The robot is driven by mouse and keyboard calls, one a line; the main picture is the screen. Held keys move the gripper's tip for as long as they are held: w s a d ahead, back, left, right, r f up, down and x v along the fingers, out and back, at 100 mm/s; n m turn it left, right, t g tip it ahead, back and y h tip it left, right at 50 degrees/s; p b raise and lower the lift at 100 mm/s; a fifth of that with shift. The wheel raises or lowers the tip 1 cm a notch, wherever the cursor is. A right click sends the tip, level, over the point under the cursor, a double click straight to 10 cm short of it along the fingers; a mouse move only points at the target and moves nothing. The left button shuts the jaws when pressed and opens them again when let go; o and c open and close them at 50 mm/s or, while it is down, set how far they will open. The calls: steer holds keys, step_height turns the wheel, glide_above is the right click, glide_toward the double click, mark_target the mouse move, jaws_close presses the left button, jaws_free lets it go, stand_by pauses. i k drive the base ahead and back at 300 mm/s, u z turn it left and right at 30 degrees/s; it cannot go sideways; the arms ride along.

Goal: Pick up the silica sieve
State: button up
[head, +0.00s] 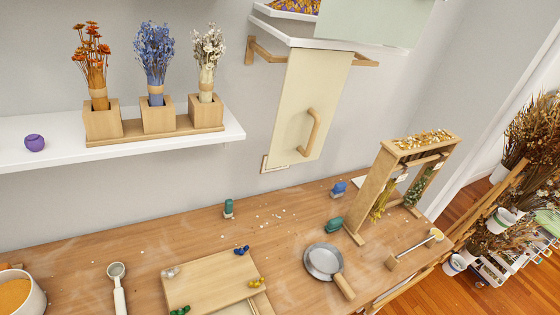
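A round, shallow grey metal pan with a wooden handle (323,262), which looks like the silica sieve, lies on the wooden worktable (165,247) right of the middle. Its handle points toward the lower right. I cannot make out whether its bottom is mesh. Nothing is seen holding or covering it. My gripper does not show in this view.
A wooden board (210,283) with small coloured pieces lies to its left. A wooden drying rack (375,188), a mallet-like tool (410,250) and a green piece (307,224) are near it. A spoon (117,283) and orange-filled bowl (33,302) are farther left.

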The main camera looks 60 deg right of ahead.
mark_target(323, 261)
steer(key=z, duration=1.9)
